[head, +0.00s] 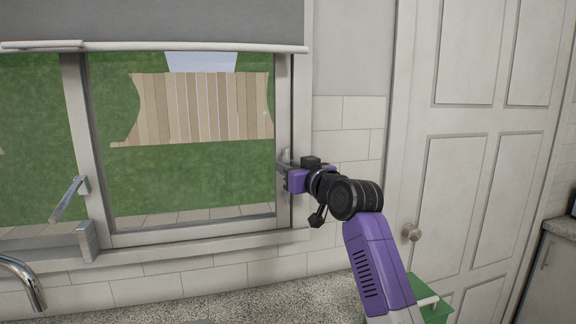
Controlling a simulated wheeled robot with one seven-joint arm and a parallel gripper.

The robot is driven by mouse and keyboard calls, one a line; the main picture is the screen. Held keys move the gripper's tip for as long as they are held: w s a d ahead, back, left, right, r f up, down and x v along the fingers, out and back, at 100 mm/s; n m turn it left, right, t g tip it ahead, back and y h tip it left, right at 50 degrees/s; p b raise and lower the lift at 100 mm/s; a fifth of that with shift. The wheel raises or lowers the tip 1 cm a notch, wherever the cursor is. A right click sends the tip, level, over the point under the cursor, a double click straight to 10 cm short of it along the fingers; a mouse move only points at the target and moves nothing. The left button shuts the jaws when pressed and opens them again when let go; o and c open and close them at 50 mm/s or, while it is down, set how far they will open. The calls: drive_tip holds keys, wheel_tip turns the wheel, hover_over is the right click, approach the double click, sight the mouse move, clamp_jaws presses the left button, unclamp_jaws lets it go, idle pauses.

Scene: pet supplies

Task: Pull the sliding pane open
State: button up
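The window's sliding pane (190,233) is a light grey frame around clear glass. Its right upright stands close to the window's right jamb. My gripper (284,178) is at this right upright, a little below mid-height, and reaches it from the right. A small grey piece, perhaps a pull handle (285,156), shows just above the fingers. The fingers are small and partly hidden by the purple gripper body, so I cannot tell whether they are shut or touching the handle.
A metal lever (68,199) sticks out at the left upright. A faucet (24,283) stands at lower left. A rolled blind (155,46) hangs above. A speckled counter (290,300) lies below the window. A white panelled door (470,150) is at right, with a green object (433,296) near it.

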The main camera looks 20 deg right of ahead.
drive_tip(key=shift+w, duration=0.1)
clamp_jaws()
drive_tip(key=shift+f, duration=0.1)
idle(1.3)
